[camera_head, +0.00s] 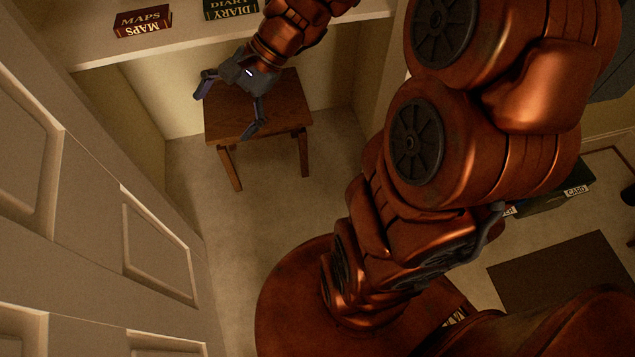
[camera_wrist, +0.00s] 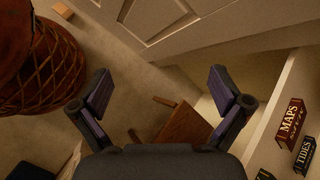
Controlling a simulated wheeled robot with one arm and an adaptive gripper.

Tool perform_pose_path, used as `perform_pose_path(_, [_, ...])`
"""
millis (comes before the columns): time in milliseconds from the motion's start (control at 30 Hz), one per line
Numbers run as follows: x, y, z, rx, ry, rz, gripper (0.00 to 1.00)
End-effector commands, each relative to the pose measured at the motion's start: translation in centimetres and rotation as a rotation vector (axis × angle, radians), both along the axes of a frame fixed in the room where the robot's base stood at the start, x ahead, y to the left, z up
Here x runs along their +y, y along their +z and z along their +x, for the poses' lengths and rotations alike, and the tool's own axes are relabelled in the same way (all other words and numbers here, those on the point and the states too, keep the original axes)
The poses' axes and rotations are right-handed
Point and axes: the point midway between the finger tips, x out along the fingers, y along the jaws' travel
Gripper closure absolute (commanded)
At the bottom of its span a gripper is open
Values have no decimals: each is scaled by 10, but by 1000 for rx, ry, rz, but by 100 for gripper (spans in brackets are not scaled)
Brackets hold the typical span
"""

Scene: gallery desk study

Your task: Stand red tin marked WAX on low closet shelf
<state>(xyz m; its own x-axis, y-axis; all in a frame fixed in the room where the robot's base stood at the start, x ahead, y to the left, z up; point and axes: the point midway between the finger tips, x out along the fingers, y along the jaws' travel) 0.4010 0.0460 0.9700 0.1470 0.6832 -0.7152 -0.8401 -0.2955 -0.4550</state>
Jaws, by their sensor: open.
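No red tin marked WAX shows in either view. My gripper (camera_head: 226,112) is open and empty, above a small wooden stool (camera_head: 280,105) in the closet. In the wrist view its two fingers (camera_wrist: 158,82) are spread wide with nothing between them. A pale closet shelf (camera_head: 200,35) runs across the top of the head view, with a dark red MAPS book (camera_head: 142,21) and a dark DIARY book (camera_head: 230,8) on it. I cannot tell whether this is the low shelf. My arm hides much of the right side.
A white panelled door (camera_head: 95,200) stands at left. In the wrist view are a woven basket (camera_wrist: 45,70), a small orange-brown block (camera_wrist: 63,10) and a TIDES book (camera_wrist: 304,155). A box labelled CARD (camera_head: 545,202) and a dark mat (camera_head: 560,270) lie at right. Floor beside the stool is clear.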

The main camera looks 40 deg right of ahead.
Motion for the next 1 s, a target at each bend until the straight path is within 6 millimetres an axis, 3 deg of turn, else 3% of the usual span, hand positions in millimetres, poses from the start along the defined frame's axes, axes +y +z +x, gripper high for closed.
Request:
perform_pose_path(100, [18, -10, -51, -33, 227, -144, 0])
perform_pose_path(200, [20, -18, -90, -60, 408, -259, 0])
perform_pose_path(400, [0, -31, -159, -101, 749, -476, 0])
perform_pose_path(500, [-17, -34, -182, -115, 888, -564, 0])
perform_pose_path(700, [-41, -36, -207, -123, 1047, -668, 0])
perform_pose_path(1000, [-46, -36, -210, -124, 1075, -686, 0])
